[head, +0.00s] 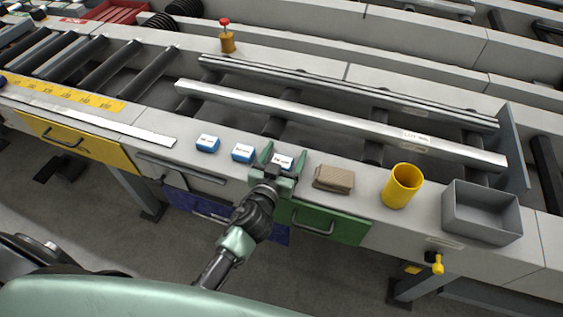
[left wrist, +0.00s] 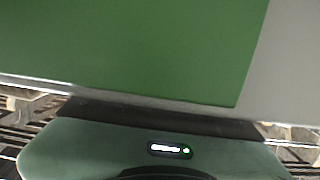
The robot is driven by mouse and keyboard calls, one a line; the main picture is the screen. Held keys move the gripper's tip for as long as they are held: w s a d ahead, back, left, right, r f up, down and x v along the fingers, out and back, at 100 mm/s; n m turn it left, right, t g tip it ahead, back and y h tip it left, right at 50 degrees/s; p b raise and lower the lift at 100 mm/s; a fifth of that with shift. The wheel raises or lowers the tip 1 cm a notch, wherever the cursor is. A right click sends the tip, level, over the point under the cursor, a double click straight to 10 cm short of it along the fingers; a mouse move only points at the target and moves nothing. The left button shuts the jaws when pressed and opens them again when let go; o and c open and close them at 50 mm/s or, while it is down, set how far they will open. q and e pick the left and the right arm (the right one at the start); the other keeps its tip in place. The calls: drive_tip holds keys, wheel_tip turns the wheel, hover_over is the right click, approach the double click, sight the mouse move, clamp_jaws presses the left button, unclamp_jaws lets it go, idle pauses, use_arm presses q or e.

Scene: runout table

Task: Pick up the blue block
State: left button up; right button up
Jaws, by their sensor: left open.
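Two small blue blocks with white labels, a left one (head: 207,144) and a right one (head: 242,153), sit on the grey table ledge in the head view. My left gripper (head: 283,157) is open at the ledge, just right of these blocks. A third white-labelled block (head: 283,162) shows between its fingers. The fingers hide most of its sides, so I cannot tell its body colour. I see no grip on it. The left wrist view shows mostly a plain green surface (left wrist: 120,50) and part of my gripper body, with no blue block. My right gripper is not in view.
Right of my left gripper stand a brown ribbed block (head: 333,179), a yellow cup (head: 402,186) and a grey open bin (head: 482,213). Metal rails (head: 340,121) run behind the ledge. A green drawer (head: 325,222) is below. A red-knobbed part (head: 227,38) stands farther back.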

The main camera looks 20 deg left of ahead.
use_arm(q)
drive_tip(key=c, duration=1.4)
drive_tip(key=shift+c, duration=0.2)
